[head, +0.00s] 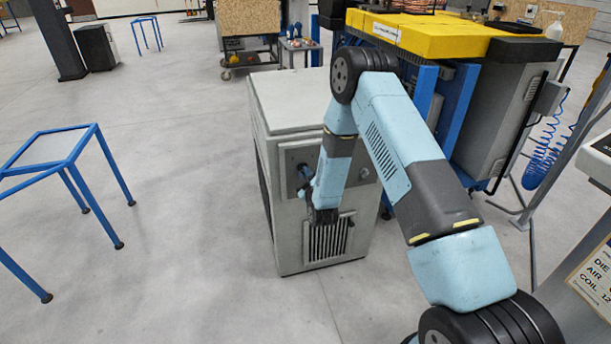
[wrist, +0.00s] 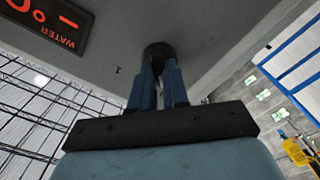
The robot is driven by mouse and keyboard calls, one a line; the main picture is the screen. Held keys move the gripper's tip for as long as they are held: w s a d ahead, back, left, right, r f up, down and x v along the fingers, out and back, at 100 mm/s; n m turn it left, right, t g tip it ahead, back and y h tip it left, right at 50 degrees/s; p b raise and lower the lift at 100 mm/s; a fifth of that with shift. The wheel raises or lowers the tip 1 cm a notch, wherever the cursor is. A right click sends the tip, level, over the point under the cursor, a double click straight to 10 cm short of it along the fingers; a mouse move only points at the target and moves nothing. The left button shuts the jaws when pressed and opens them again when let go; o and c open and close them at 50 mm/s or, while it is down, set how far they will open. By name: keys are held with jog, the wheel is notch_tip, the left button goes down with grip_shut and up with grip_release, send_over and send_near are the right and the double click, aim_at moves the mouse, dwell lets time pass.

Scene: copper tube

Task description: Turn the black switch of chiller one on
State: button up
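A pale grey chiller cabinet (head: 290,104) stands on the floor in the middle of the head view, with a louvred grille low on its front. I cannot read a chiller number on it. My gripper (head: 305,183) is at the upper part of that front panel. In the wrist view, the two blue fingers of my gripper (wrist: 158,75) reach up to the round black switch (wrist: 157,48) on the grey panel. Their tips overlap the switch from below, a narrow gap between them. Whether they pinch its handle is unclear, and its setting is hidden.
A display (wrist: 45,22) with red digits and the word WATER is on the panel, upside down in the wrist view. A yellow-topped machine (head: 430,35) stands behind my arm. A blue-framed stand (head: 62,165) is at left; open floor lies between.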

grip_shut()
jog(key=shift+a, duration=0.1)
jog(key=shift+m, duration=0.3)
jog(key=shift+d+f+m, duration=0.1)
jog(key=shift+d+m, duration=0.1)
jog(key=shift+m, duration=4.1)
jog(key=shift+d+m, duration=0.15)
jog(key=shift+m, duration=4.15)
jog(key=shift+d, duration=0.1)
jog(key=o, duration=0.6)
grip_release()
